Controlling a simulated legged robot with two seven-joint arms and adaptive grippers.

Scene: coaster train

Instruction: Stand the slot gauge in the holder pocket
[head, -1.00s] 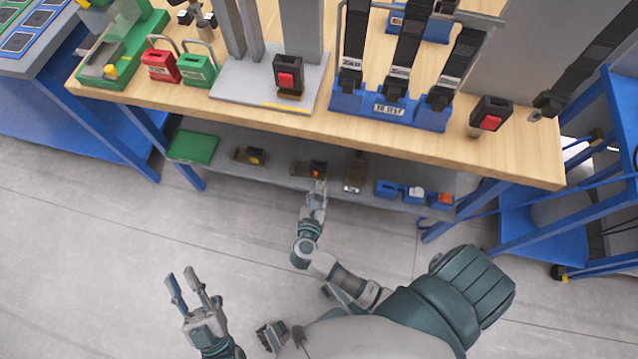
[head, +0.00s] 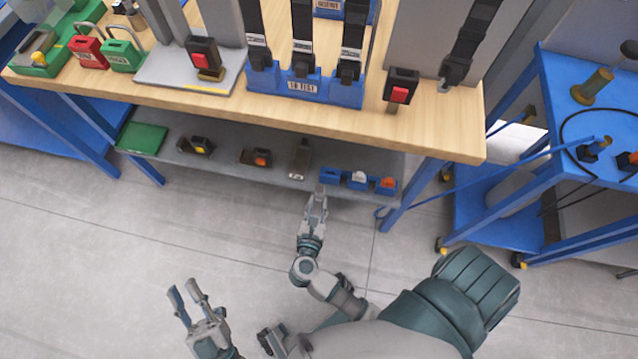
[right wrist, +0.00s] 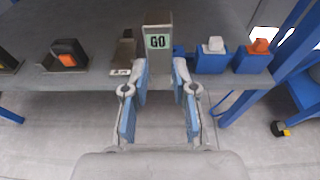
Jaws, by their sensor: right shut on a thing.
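The slot gauge, a grey upright block with a green GO label (right wrist: 158,43), stands between the fingertips of my right gripper (right wrist: 159,80) in the right wrist view. My right gripper (head: 317,200) is shut on it, in front of the lower shelf; the gauge is hard to make out in the head view. A narrow grey metal holder (head: 300,158) with a pale front label lies on the shelf, just left of the gauge in the right wrist view (right wrist: 123,52). Whether its pocket is empty cannot be told. My left gripper (head: 184,288) is open and empty above the floor.
A row of blue blocks (head: 358,180) sits right of the holder, with white and orange pieces in two. Black devices (head: 257,157) and a green plate (head: 142,139) lie to the left. The wooden bench top (head: 160,92) overhangs the shelf. A blue cart (head: 560,120) stands right.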

